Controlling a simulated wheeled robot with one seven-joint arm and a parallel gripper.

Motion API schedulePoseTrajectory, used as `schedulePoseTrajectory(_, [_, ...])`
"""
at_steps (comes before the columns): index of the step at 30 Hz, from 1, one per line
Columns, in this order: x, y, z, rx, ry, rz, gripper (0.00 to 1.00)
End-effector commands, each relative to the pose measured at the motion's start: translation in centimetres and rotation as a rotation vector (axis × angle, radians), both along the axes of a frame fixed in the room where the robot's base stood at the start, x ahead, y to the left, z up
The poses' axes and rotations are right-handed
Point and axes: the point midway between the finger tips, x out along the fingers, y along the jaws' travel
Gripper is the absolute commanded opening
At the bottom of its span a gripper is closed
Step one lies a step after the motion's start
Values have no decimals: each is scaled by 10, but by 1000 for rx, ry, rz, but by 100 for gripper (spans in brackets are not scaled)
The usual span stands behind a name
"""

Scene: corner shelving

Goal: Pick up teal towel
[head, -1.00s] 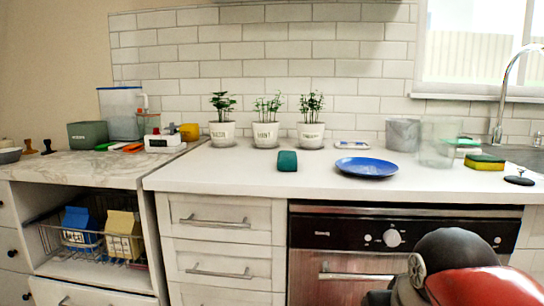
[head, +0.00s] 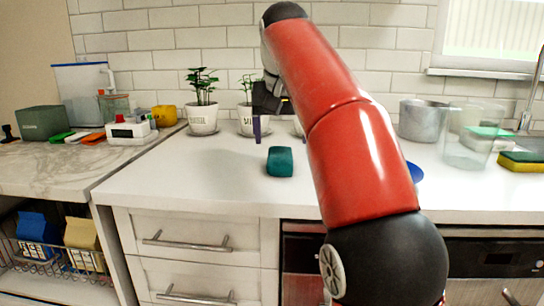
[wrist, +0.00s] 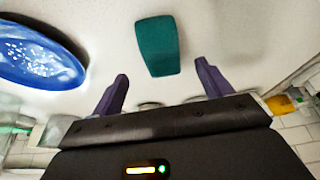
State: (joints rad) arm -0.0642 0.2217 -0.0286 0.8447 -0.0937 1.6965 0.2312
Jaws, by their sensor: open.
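The teal towel (head: 280,161) is a small folded block lying on the white counter, in front of the potted plants. It also shows in the wrist view (wrist: 157,46), beyond my fingertips and roughly between them. My gripper (head: 277,128) hangs above the counter, just behind and above the towel in the head view, pointing down. Its two purple fingers are apart and empty, as the wrist view shows (wrist: 162,82). The gripper is not touching the towel.
A blue plate (wrist: 38,50) lies beside the towel, mostly hidden by my arm in the head view. White plant pots (head: 203,119) stand behind. A metal pot (head: 418,120) and a clear container (head: 468,138) stand at right. The counter left of the towel is clear.

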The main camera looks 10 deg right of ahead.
Motion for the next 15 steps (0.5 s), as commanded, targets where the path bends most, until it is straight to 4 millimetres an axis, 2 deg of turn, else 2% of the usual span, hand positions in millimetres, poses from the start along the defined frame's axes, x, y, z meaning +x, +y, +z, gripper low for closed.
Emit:
schedulePoseTrajectory(5, [4,-1,-13,0,0,0,78])
schedulePoseTrajectory(15, [23,0,-56,0,-1,1,78])
